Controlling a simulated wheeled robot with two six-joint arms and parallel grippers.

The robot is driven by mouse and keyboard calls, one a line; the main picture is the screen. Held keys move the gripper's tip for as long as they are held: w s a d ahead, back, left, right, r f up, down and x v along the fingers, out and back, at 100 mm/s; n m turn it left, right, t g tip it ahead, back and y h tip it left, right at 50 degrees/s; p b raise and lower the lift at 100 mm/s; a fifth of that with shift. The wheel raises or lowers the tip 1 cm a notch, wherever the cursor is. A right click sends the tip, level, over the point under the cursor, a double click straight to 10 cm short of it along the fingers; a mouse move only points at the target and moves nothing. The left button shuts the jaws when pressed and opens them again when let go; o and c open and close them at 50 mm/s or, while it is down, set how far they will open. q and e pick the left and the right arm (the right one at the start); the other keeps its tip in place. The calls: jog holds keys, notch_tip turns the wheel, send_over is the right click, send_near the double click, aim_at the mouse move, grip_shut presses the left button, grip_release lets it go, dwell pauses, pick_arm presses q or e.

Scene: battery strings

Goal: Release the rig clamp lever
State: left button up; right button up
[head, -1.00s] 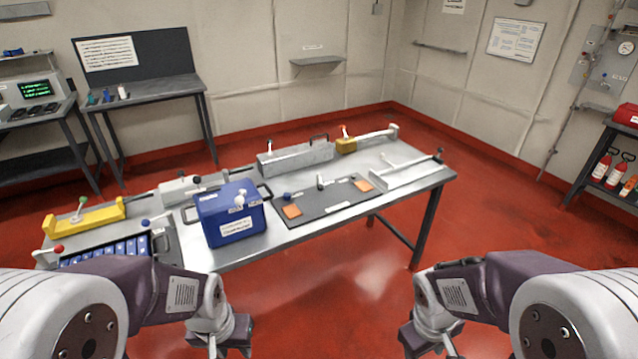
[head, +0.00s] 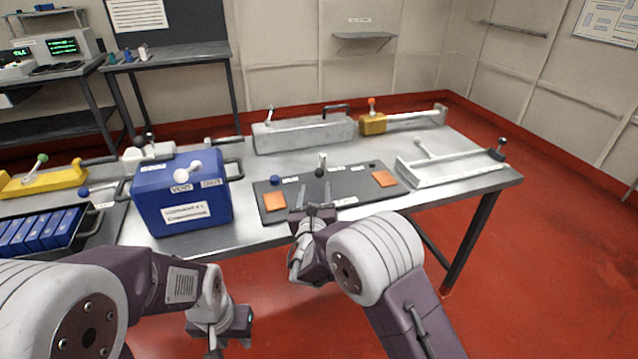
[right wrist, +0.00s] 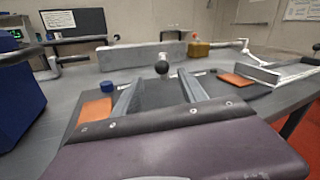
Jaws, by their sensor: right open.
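A dark rig plate (head: 345,190) with two orange pads lies on the metal table. A short upright lever with a dark knob (head: 320,172) stands near the middle of the plate; its knob (right wrist: 162,68) also shows in the right wrist view. The labels are too small to read, so I cannot tell for certain that this is the clamp lever. My right gripper (head: 313,211) is open and empty at the plate's front edge, fingers pointing toward the knob and apart from it. My left gripper (head: 232,328) hangs low before the table; its jaws are unclear.
A blue box (head: 183,200) with handles stands left of the plate. A grey long block (head: 303,137), a yellow block (head: 373,125) and a pale rail fixture (head: 455,172) stand behind and right. A tray of blue cells (head: 40,232) is at the left.

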aim_at(319, 175)
jog(key=shift+s+a+r, duration=0.1)
jog(key=shift+a, duration=0.05)
jog(key=w, duration=0.6)
jog(key=w+d, duration=0.1)
jog(key=w, duration=0.2)
jog(key=shift+w, duration=0.25)
grip_shut()
dwell(0.9)
